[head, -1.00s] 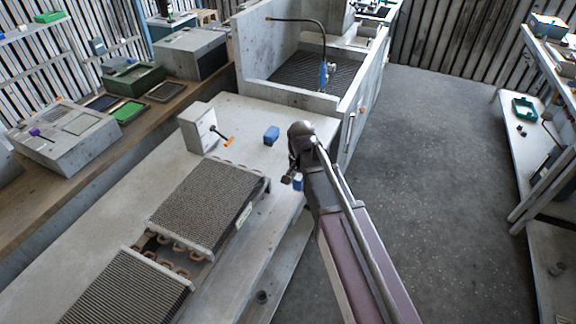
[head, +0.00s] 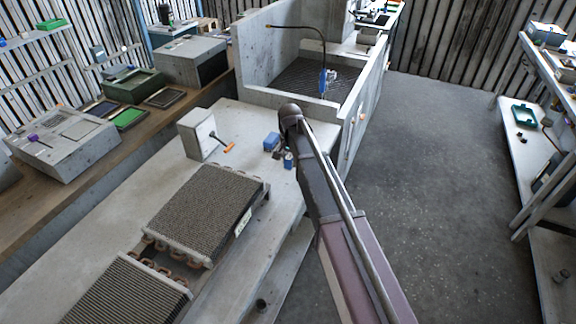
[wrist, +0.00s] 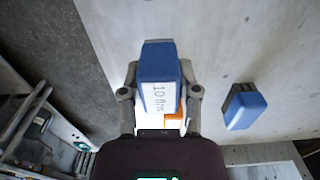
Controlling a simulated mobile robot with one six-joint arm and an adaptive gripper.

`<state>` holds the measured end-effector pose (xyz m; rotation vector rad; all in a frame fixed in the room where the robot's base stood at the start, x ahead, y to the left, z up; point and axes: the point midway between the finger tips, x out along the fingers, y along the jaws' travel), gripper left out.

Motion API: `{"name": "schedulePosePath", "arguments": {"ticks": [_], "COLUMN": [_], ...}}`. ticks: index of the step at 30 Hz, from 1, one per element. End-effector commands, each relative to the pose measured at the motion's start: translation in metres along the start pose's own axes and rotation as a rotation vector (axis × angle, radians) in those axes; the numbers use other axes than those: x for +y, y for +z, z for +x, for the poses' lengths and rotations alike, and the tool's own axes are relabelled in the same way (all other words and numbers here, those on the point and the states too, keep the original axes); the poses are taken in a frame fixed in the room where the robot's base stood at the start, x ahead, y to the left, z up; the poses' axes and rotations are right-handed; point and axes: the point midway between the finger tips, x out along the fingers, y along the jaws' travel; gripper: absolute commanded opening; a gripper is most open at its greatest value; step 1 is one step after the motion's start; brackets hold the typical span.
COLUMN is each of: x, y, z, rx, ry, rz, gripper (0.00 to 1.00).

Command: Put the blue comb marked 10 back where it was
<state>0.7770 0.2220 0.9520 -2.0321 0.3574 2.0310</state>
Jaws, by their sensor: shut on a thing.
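The blue comb marked 10 (wrist: 158,62) fills the middle of the wrist view, its white label facing the camera. My gripper (wrist: 160,94) is shut on it, one finger on each side. In the head view the held comb (head: 288,161) is a small blue patch below my wrist, near the right edge of the pale bench (head: 232,125). My gripper (head: 284,155) is mostly hidden there by my arm. Whether the comb touches the bench cannot be told. A second blue comb-like block (head: 271,141) stands close by on the bench; it also shows in the wrist view (wrist: 244,107).
A grey block with an orange-tipped handle (head: 197,134) stands left of the combs. Two finned coils (head: 205,212) lie nearer on the bench. A walled basin with a hose (head: 318,80) is behind. Bare bench surrounds the second block; open floor lies to the right.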

Motion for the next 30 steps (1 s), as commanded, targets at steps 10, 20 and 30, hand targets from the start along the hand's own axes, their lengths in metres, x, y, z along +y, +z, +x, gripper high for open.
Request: {"name": "schedulePosePath", "arguments": {"ticks": [10, 20, 30], "x": [-0.005, -0.014, -0.013], "y": [-0.006, -0.018, -0.017], "z": [0.001, 0.002, 0.032], "rx": [0.0, 0.0, 0.0], "ry": [0.0, 0.0, 0.0], "rz": [0.0, 0.0, -0.001], "gripper": [0.04, 0.04, 0.04]}}
